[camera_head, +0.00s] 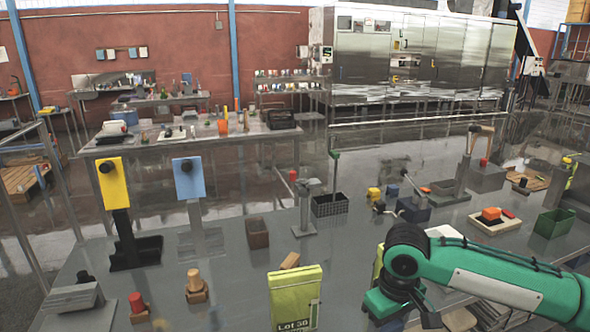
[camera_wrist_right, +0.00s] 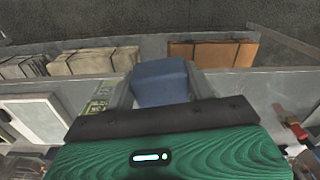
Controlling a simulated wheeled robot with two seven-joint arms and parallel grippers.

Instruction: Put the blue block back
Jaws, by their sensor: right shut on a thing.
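The blue block (camera_wrist_right: 160,84) sits between the two grey fingers of my right gripper (camera_wrist_right: 161,88) in the right wrist view. The fingers press on both its sides, so the gripper is shut on it. In the head view my green right arm reaches in from the right. My right gripper (camera_head: 392,304) is low in the picture, above the front part of the table, right of a yellow lot bag (camera_head: 296,297). The fingers and the blue block are hidden there. My left gripper is out of view.
A red-topped peg (camera_head: 138,303) and a wooden peg (camera_head: 195,284) stand left on the grey table. Yellow (camera_head: 113,184) and blue (camera_head: 189,178) panels on stands are behind them. A green bin (camera_head: 553,223) is at right. The wrist view shows cardboard-coloured boxes (camera_wrist_right: 212,54) beyond the block.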

